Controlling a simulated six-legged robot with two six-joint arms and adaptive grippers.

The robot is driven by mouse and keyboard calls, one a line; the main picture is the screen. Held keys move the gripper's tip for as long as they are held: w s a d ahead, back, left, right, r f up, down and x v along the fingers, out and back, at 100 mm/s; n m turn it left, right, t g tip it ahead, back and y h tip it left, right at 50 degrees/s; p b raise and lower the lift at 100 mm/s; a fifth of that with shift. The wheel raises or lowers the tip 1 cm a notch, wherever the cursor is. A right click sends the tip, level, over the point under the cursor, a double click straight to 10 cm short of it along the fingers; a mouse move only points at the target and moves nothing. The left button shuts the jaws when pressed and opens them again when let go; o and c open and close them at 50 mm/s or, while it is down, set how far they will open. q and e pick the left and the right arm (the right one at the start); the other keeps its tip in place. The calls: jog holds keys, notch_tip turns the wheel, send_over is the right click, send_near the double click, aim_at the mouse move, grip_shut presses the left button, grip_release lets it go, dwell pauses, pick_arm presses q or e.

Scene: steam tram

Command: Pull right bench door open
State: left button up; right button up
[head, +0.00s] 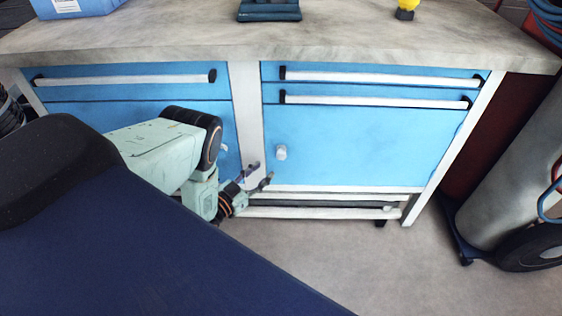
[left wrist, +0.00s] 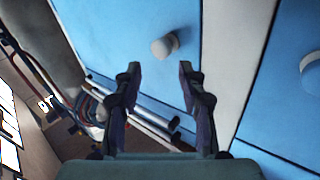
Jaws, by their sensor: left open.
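The right bench door (head: 365,145) is a blue panel below two drawers, and looks shut. Its pale round knob (head: 281,152) is near its left edge. My left gripper (head: 262,177) is open and empty, a little below and left of this knob in the head view. In the left wrist view, which looks upside down, the right door (left wrist: 115,35) is on the left. Its knob (left wrist: 166,46) shows just beyond the gap between my open left fingertips (left wrist: 159,70), apart from them. My right gripper is not in view.
The left door's knob (left wrist: 310,62) is beyond a pale post (head: 247,115). Drawer handles (head: 375,99) stick out above the right door. A low rail (head: 320,212) runs below it. A grey cylinder on a wheeled cart (head: 510,170) stands at right. Floor in front of the door is clear.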

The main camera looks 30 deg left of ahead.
aim_at(278, 157)
pick_arm(q)
jog(key=w+b, duration=0.1)
jog(key=w, duration=0.1)
jog(key=w+b, duration=0.1)
jog(key=w, duration=0.4)
jog(key=shift+w+d+r+b, duration=0.1)
jog(key=shift+w+d+b, duration=0.25)
jog(key=shift+b, duration=0.05)
jog(key=shift+c, duration=0.3)
grip_shut()
